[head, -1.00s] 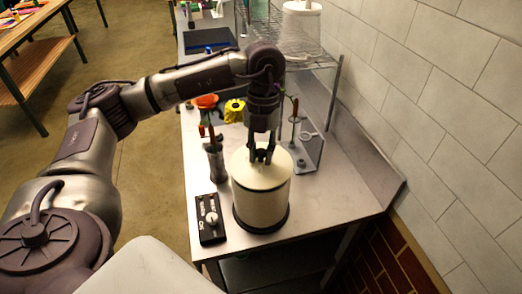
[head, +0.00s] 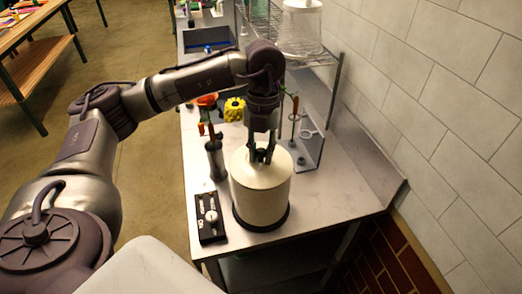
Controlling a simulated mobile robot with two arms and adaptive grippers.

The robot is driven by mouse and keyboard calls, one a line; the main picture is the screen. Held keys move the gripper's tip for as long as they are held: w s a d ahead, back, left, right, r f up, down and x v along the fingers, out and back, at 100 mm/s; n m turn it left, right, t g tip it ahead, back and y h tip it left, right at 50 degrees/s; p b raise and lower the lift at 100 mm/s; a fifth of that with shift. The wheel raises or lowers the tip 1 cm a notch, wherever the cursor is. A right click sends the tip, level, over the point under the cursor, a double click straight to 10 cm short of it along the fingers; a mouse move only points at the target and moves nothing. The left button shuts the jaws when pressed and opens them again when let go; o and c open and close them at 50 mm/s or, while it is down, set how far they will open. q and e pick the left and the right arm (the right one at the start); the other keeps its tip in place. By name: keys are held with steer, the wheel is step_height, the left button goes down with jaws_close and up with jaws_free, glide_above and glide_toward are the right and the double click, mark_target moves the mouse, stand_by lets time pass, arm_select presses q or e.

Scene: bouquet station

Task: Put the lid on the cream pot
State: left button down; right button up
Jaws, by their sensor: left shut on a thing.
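The cream pot (head: 260,203) stands upright on a dark base near the front end of the counter. The cream lid (head: 262,171) is on top of the pot, and I see no clear gap between its edge and the pot's rim. My left gripper (head: 262,154) points straight down above the middle of the lid and is shut on the lid's dark knob, which is mostly hidden between the fingers. My right gripper is not in view.
A black control box (head: 210,218) with a knob sits left of the pot. Behind it stands a dark holder with tools (head: 216,160). A yellow object (head: 234,109) and a grey stand (head: 312,150) are farther back. A tiled wall bounds the right.

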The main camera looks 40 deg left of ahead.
arm_select(q)
steer(key=shift+f, duration=0.35)
stand_by(0.3)
steer(key=c, duration=0.9)
jaws_free()
steer(key=shift+r, duration=0.1)
steer(key=r, duration=0.4)
steer(key=w+r, duration=0.1)
steer(key=r, duration=0.6)
steer(key=shift+w+a+r, duration=0.3)
steer(key=shift+r, duration=0.05)
